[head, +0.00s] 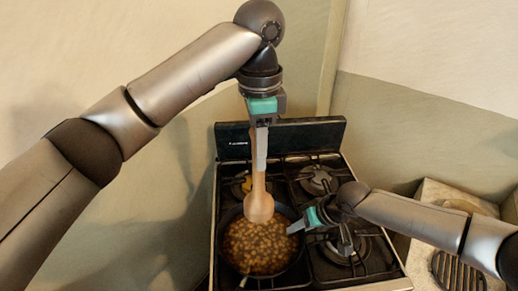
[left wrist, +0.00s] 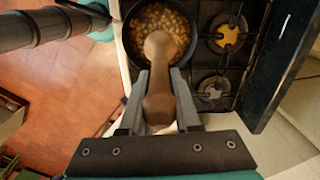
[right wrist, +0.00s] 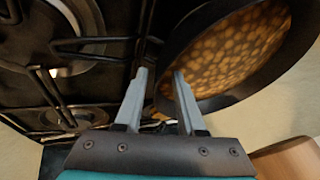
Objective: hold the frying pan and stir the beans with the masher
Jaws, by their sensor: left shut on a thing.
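The dark frying pan (head: 293,262) sits on the front-left part of the stove, full of brown beans (head: 255,250). My left gripper (head: 260,152) is shut on the wooden masher (head: 259,203), which hangs upright with its broad end down over the far part of the beans. The masher also shows in the left wrist view (left wrist: 158,52); whether its end touches the beans I cannot tell. My right gripper (head: 294,228) is at the pan's right side. In the right wrist view its fingers (right wrist: 158,75) are apart, with the pan's wall (right wrist: 178,45) close to one fingertip.
The black stove (head: 330,270) has several burners with grates and a raised back panel (head: 285,137). A light counter with a dark slotted plate (head: 458,272) stands to the right. Walls close off the back and the left.

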